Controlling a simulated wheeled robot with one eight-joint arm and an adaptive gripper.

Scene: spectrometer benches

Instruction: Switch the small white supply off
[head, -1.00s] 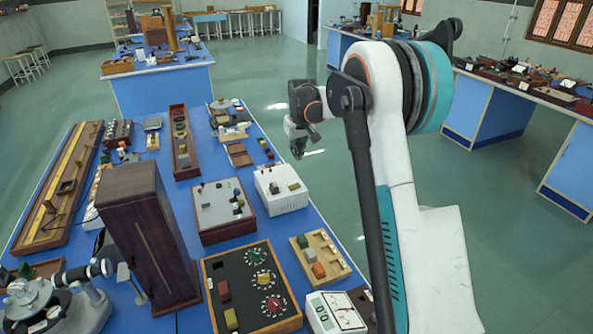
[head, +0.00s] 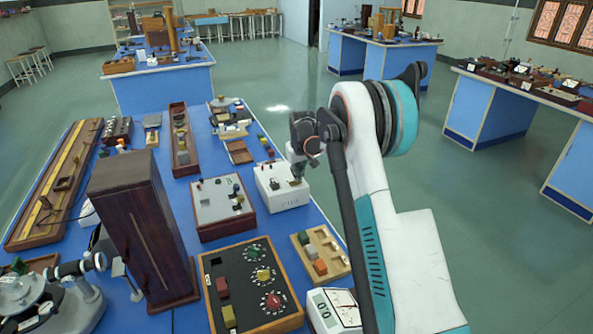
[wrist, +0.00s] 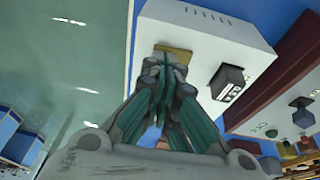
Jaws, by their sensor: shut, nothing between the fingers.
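The small white supply (head: 270,198) is a white box at the right edge of the blue bench. In the wrist view its white face (wrist: 215,32) fills the upper middle. A black block with a pale label (wrist: 227,82) stands on that face, to the right of my fingers. A brass-coloured plate (wrist: 178,49) shows just past the fingertips and is partly hidden by them. My gripper (head: 298,172) is shut and empty, over the right part of the supply. In the wrist view the fingertips (wrist: 168,62) are together at the plate; I cannot tell whether they touch it.
A larger grey-topped box in a dark wooden case (head: 222,204) stands left of the supply. A black dial panel (head: 236,280) and a wooden block tray (head: 318,254) lie nearer. A tall brown case (head: 140,230) stands at left. Open floor (head: 300,110) lies beyond the bench's right edge.

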